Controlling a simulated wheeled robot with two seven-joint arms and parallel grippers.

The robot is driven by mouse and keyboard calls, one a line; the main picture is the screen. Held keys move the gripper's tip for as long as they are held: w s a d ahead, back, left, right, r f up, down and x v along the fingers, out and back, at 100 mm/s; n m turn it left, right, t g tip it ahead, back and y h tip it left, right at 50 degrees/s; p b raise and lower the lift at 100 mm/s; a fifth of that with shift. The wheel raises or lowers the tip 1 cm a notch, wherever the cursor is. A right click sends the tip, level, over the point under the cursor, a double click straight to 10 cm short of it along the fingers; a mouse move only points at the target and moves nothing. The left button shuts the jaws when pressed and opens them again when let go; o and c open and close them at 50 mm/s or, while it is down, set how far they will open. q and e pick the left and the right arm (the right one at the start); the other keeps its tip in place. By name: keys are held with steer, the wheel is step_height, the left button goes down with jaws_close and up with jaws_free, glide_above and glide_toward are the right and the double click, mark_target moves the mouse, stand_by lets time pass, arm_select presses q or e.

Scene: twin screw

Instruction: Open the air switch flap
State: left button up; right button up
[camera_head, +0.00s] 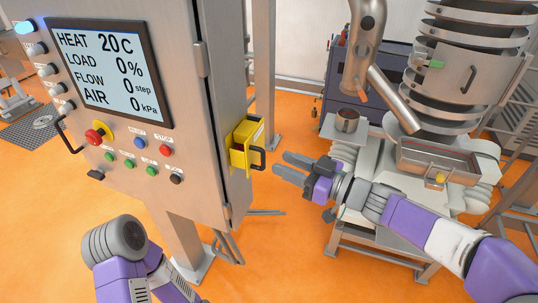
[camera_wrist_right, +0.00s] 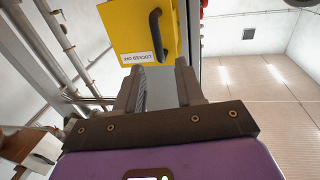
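The air switch flap is a yellow box-like cover (camera_head: 240,150) with a black handle (camera_head: 257,158) on the right side of the grey control cabinet. In the right wrist view the yellow flap (camera_wrist_right: 138,32) shows a white label and its black handle (camera_wrist_right: 156,34) ahead of the fingers. My right gripper (camera_head: 284,167) is open and empty, just right of the handle and apart from it. My left arm (camera_head: 115,240) shows at the lower left of the head view; its gripper fingers are not visible.
The control cabinet (camera_head: 215,95) has a display (camera_head: 105,70), a red emergency button (camera_head: 96,136) and several coloured buttons on its front. A steel machine with a tray (camera_head: 440,160) stands at the right. Orange floor (camera_head: 290,235) is open below my right gripper.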

mark_target(256, 147)
steer(key=x, duration=0.5)
steer(key=shift+w+a, duration=0.15)
jaws_close()
